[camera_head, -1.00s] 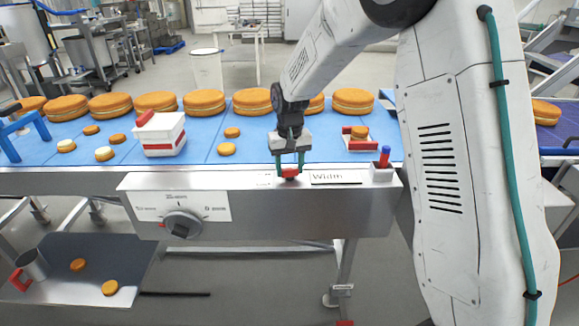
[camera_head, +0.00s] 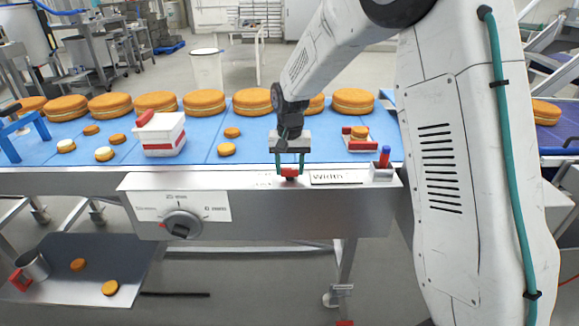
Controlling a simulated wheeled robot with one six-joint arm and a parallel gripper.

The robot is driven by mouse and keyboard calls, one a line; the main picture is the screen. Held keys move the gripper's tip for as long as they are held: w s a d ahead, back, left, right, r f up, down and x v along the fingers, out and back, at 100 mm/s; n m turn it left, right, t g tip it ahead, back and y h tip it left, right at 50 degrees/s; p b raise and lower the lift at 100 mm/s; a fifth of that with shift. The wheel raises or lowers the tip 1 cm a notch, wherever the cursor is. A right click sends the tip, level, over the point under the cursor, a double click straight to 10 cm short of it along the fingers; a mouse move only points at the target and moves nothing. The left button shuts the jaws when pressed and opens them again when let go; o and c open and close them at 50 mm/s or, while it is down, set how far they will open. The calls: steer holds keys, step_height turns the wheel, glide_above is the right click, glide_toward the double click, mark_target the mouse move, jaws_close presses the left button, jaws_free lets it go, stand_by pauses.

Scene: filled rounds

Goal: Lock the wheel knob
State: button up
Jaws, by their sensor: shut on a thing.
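My gripper (camera_head: 290,170) points down at the top edge of the steel control box (camera_head: 300,215). Its two green fingers are shut on a small red piece (camera_head: 289,173) at that edge, beside the "Width" label (camera_head: 337,177). The fingers hide part of the red piece. A round knob (camera_head: 182,225) with a dark grip and a red mark sits on the white dial plate on the box's front, left of and below my gripper. I cannot tell which of these parts is the wheel knob.
Behind the box runs a blue conveyor (camera_head: 210,150) with several large filled rounds (camera_head: 204,102) and smaller ones. A white-and-red box (camera_head: 160,134) stands on it. A small holder with a blue-and-red pen-like piece (camera_head: 384,158) is at right. A steel tray (camera_head: 75,290) lies below left.

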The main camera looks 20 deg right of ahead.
mark_target(290, 168)
steer(key=o, duration=1)
steer(key=shift+c, duration=0.2)
steer(key=shift+r, duration=0.1)
step_height(290, 168, up, 8)
steer(key=shift+f, duration=0.15)
steer(key=s+d+r+n, duration=0.1)
steer(key=s+r, duration=0.1)
steer(key=s, duration=1)
steer(key=s+d+r+n+t, duration=0.1)
steer(key=s+r, duration=0.2)
steer(key=s, duration=1)
steer(key=s+d+r+n, duration=0.1)
steer(key=s+r, duration=0.2)
steer(key=s, duration=1)
steer(key=shift+n, duration=0.4)
